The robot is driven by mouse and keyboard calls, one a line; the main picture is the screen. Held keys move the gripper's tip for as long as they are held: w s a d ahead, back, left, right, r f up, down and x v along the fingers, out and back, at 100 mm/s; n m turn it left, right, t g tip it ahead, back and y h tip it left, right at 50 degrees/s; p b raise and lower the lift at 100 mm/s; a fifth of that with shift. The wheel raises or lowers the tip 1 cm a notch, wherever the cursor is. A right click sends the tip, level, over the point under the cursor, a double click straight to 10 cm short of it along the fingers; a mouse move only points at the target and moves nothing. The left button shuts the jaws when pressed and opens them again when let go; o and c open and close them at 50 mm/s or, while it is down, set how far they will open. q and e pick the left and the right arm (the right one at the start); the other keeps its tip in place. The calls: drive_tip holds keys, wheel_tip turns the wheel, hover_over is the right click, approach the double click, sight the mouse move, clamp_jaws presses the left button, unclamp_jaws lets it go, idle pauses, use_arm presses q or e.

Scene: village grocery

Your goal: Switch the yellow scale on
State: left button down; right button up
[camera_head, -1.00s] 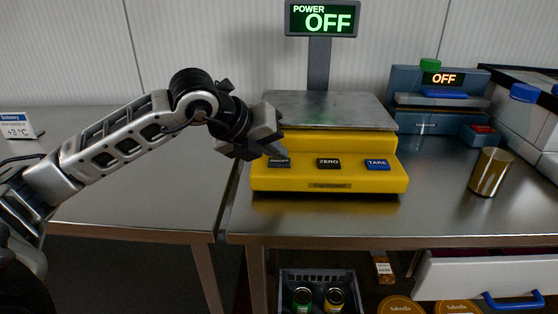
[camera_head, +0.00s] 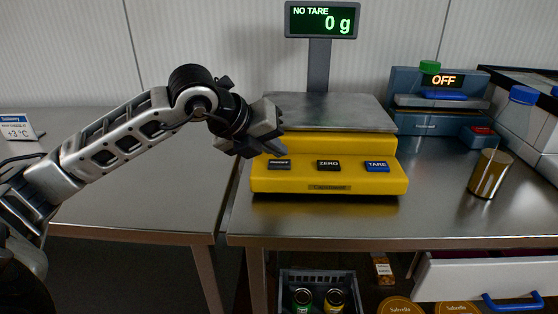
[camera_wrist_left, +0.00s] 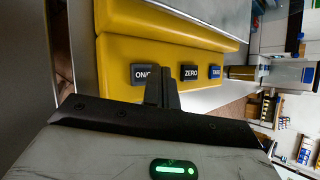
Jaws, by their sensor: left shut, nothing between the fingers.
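The yellow scale (camera_head: 330,182) stands on the steel counter with a bare metal pan (camera_head: 328,111) on top. Its display (camera_head: 321,19) on a post reads "NO TARE" and "0 g". The ON/OFF button (camera_head: 279,164), ZERO button (camera_head: 328,165) and TARE button (camera_head: 377,166) sit in a row on its front. My left gripper (camera_head: 275,145) is shut and empty, just above and behind the ON/OFF button in the head view. In the left wrist view the shut fingers (camera_wrist_left: 161,88) are beside the ON/OFF button (camera_wrist_left: 143,74); contact cannot be told. My right gripper is not in view.
A blue-grey device (camera_head: 441,101) with an "OFF" display stands at the back right. A gold can (camera_head: 490,174) stands on the counter right of the scale. The left counter (camera_head: 140,190) is mostly clear, with a small temperature sign (camera_head: 17,127). A crate (camera_head: 318,277) with cans sits below.

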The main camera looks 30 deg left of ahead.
sight(275, 165)
use_arm(q)
drive_tip(key=shift+r+p, duration=2.05)
drive_tip(key=shift+r, duration=1)
drive_tip(key=shift+f, duration=0.1)
